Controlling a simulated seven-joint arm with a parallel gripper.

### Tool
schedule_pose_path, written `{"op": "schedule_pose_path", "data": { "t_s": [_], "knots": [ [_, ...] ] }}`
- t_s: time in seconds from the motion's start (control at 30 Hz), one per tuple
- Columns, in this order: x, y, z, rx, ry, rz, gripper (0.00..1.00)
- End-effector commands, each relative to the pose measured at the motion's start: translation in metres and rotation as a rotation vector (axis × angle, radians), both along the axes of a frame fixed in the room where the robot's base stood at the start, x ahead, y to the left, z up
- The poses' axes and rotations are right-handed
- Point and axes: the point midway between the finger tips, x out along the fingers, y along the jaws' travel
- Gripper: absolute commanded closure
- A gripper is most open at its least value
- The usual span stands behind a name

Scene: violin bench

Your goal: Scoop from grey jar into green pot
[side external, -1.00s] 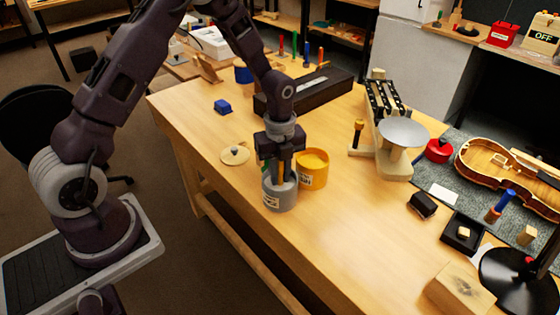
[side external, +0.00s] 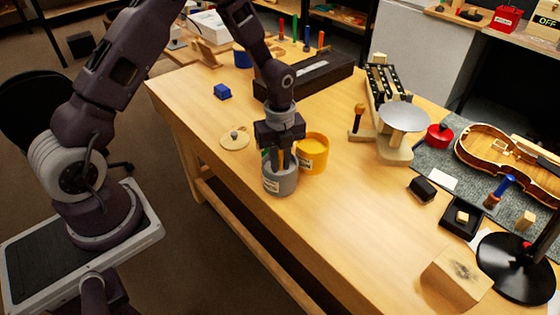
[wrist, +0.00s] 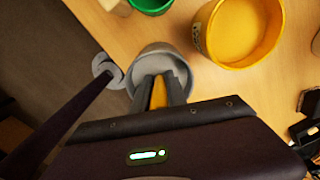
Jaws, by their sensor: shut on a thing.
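The grey jar (side external: 281,184) stands upright on the bench, directly below my gripper (side external: 279,158). My gripper is shut on a slim yellow-orange piece, seen between the fingers (wrist: 158,95) in the wrist view. It looks like the handle of a scoop. The fingertips are at the mouth of the jar, and the lower end of the held piece is hidden. The jar's grey rim and interior (wrist: 164,57) show in the wrist view. The green pot (wrist: 150,5) is cut off at the top of the wrist view. In the side view my gripper mostly hides it.
A yellow pot (side external: 313,153) with yellow contents stands close right of the jar. A round wooden lid (side external: 235,138) lies to the left.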

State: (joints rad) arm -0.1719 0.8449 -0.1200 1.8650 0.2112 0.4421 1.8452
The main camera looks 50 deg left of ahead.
Motion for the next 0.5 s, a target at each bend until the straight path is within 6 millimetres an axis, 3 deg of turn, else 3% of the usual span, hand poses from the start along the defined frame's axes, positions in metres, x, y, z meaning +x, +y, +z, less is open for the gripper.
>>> {"op": "schedule_pose_path", "data": {
  "t_s": [0.5],
  "knots": [
    [0.001, 0.0, 0.062, 0.0, -0.003, 0.001, 1.0]
  ]
}}
